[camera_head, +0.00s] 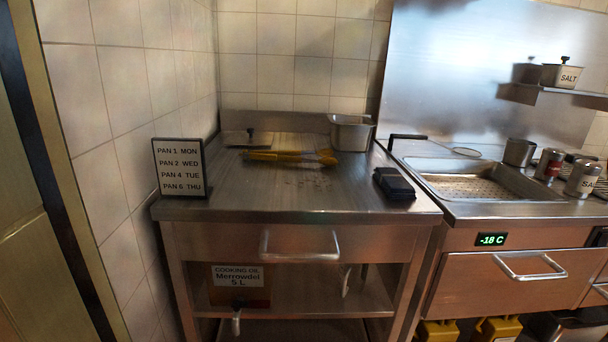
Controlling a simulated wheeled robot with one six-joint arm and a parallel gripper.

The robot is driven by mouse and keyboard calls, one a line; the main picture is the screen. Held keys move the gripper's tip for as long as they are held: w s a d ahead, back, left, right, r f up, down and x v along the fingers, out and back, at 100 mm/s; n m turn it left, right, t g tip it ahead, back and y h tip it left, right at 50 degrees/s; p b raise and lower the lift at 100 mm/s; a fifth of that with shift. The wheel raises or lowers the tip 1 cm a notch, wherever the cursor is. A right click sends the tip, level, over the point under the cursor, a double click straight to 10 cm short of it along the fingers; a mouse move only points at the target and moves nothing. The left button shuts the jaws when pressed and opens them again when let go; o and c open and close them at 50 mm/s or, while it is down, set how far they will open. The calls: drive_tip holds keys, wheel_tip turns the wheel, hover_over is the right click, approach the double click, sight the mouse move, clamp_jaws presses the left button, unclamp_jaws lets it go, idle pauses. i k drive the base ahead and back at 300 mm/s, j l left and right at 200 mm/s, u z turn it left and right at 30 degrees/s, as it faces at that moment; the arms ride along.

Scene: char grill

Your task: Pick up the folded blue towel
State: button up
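The folded blue towel (394,183) looks like a small, dark navy, flat stack. It lies on the right side of the steel worktop (290,199), near its right edge. Nothing touches or covers it. My gripper is not in view.
Yellow-handled tongs (285,157) lie behind and left of the towel. A steel container (351,133) stands at the back, and a pan sign (180,167) at the left edge. A drawer handle (300,246) juts out in front. The worktop's front middle is clear.

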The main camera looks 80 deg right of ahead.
sight(395, 185)
drive_tip(key=z, duration=2.65)
